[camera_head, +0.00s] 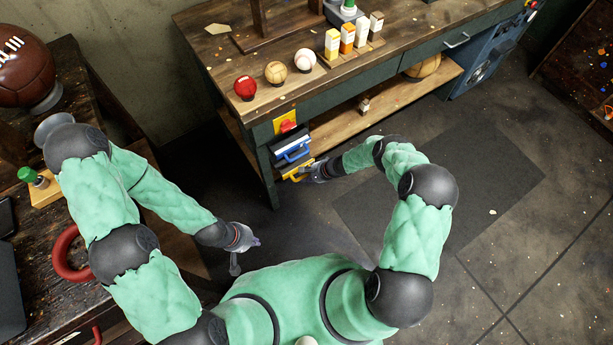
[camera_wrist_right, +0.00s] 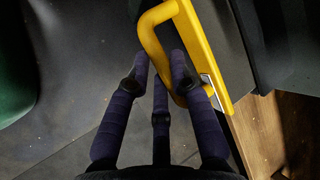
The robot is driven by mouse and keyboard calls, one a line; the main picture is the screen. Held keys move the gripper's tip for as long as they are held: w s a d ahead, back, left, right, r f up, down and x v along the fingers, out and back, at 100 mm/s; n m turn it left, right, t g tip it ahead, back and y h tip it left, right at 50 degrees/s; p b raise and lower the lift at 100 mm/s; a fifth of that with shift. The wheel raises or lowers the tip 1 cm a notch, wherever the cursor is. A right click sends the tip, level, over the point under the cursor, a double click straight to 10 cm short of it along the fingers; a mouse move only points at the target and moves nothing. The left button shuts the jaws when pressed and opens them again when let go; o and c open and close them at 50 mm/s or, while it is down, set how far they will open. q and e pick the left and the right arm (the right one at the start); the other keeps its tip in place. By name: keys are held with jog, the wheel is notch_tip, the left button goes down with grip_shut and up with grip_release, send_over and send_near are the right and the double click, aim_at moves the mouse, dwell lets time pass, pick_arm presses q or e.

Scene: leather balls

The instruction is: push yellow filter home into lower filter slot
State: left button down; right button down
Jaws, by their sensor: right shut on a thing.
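The yellow filter (camera_head: 288,171) is at the front of the filter unit beside the bench leg, below a blue-handled filter (camera_head: 293,152). My right gripper (camera_head: 306,173) is at its front. In the right wrist view the yellow filter (camera_wrist_right: 207,48) shows a looped handle, and my right gripper's fingers (camera_wrist_right: 160,76) are shut on that handle. The lower slot is hidden behind the filter and gripper, so I cannot tell how deep the filter sits. My left gripper (camera_head: 250,242) is away from the unit, over the floor; its fingers are too small to read.
A red button on a yellow plate (camera_head: 285,123) sits above the filters. The workbench (camera_head: 330,80) carries balls and several small boxes, with a wooden lower shelf (camera_head: 385,108). A second table (camera_head: 90,215) with a red ring stands at left. The floor at right is clear.

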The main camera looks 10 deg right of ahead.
jog(key=shift+w+a, duration=0.25)
jog(key=shift+w, duration=0.45)
jog(key=shift+w+a, duration=0.2)
jog(key=shift+w, duration=0.45)
dwell(0.6)
jog(key=c, duration=1)
grip_release()
jog(key=shift+v, duration=5.95)
jog(key=s+a+r+n+g+h+p, duration=0.1)
jog(key=s+a+r+n+p, duration=0.1)
jog(key=s, duration=0.6)
jog(key=s+a+r+n+g+p, duration=0.1)
jog(key=s+a+r+n+p, duration=0.2)
jog(key=s+r, duration=0.4)
jog(key=s+a+r+n+g+h+p, duration=0.1)
jog(key=s+a+r+n, duration=0.3)
jog(key=s, duration=0.6)
jog(key=shift+s+a+r+n+g+h+p, duration=0.2)
jog(key=shift+s+r+n+g+h+p, duration=0.1)
jog(key=shift+r+n+p, duration=0.3)
